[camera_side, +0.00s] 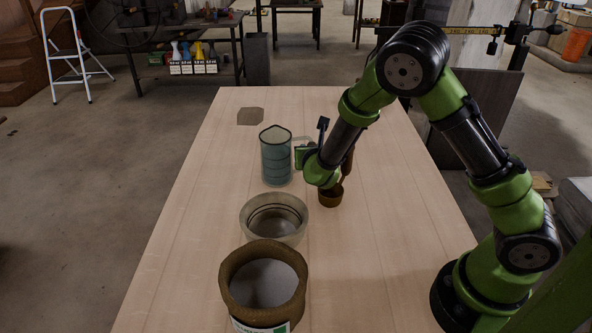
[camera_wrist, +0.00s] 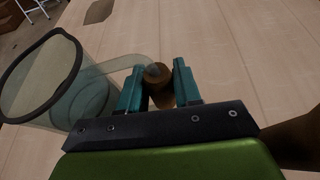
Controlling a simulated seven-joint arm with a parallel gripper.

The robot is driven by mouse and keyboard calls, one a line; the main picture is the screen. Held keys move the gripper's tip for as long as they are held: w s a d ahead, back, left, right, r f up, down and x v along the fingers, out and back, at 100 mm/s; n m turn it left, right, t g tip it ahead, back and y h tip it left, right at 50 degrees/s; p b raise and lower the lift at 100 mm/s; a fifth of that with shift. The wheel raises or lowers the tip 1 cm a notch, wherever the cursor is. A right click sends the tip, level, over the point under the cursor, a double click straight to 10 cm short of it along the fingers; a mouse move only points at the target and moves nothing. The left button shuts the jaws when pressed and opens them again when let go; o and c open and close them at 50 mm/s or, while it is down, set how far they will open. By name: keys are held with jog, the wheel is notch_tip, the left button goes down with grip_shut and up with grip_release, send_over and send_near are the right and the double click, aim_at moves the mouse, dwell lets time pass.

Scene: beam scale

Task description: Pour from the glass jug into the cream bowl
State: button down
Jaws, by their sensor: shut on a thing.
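The glass jug (camera_side: 276,158) stands upright near the middle of the table; I cannot tell whether its base is touching the wood. In the wrist view the jug (camera_wrist: 45,82) is at the left, its clear handle reaching right to my gripper (camera_wrist: 157,75). My gripper (camera_side: 302,156) is shut on the handle, teal fingers either side of it. A brown rounded thing shows between the fingers in the wrist view. The cream bowl (camera_side: 247,214) sits in front of the jug, apart from it, with dark rings inside. Its lower front is hidden by a brown-rimmed container.
The brown-rimmed container (camera_side: 236,283) with a pale inside stands nearest the side camera. A small brown cup (camera_side: 330,199) is below my wrist, with a brown upright thing (camera_side: 347,164) behind it. A flat brown patch (camera_side: 250,116) lies at the back left. The table's left side is clear.

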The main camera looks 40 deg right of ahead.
jog(key=shift+r, duration=0.2)
notch_tip(320, 180, up, 10)
jog(key=shift+f, duration=0.1)
dwell(0.3)
jog(key=c, duration=1.4)
grip_release()
grip_shut()
